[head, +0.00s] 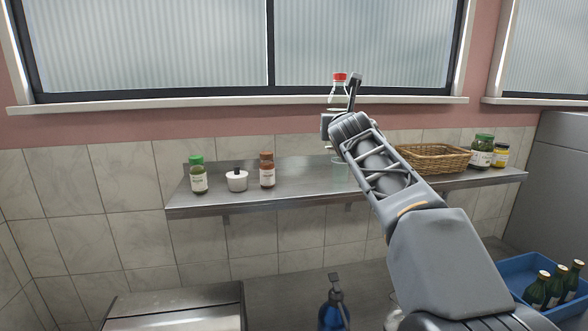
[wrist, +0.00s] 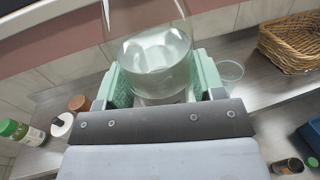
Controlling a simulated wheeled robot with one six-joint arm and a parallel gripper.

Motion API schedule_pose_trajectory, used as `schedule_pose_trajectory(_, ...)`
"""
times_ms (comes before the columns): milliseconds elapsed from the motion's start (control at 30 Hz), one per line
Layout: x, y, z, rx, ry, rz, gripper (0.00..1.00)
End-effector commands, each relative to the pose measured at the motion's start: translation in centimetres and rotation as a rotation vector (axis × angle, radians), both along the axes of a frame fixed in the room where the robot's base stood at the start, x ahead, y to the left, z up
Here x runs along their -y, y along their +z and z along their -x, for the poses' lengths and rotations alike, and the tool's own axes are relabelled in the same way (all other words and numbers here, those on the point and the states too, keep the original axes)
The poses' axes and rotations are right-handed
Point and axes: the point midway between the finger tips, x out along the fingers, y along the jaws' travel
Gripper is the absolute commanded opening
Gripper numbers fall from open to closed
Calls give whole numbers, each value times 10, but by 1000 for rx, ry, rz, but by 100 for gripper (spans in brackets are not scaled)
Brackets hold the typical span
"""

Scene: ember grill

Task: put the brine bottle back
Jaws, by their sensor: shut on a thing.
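My gripper (head: 342,112) is shut on a clear bottle with a red cap (head: 339,88), which I take to be the brine bottle. It is raised above the steel shelf (head: 300,183), in front of the window sill. In the wrist view the bottle's clear round lower part (wrist: 158,62) sits between the green finger pads, and its top is out of frame. A pale ring or clear round thing (wrist: 230,70) lies on the shelf to the right of the bottle; I cannot tell which. It shows faintly in the head view (head: 340,174), below my gripper.
On the shelf's left stand a green-capped bottle (head: 198,177), a white pot (head: 237,181) and a brown-capped bottle (head: 267,171). On its right are a wicker basket (head: 432,157) and two jars (head: 481,152). Below are a blue bottle (head: 333,314) and a blue crate (head: 520,270) with dark bottles.

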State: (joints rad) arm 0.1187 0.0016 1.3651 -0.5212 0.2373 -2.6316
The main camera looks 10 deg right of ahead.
Motion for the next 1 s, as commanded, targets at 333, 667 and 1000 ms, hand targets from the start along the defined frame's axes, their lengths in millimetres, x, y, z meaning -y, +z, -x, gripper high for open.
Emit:
schedule_pose_trajectory(333,-42,-27,-44,0,2,4,45)
schedule_pose_trajectory(667,-76,-76,-79,3,1,2,45)
schedule_pose_trajectory(1000,-88,-94,-90,2,2,1,45)
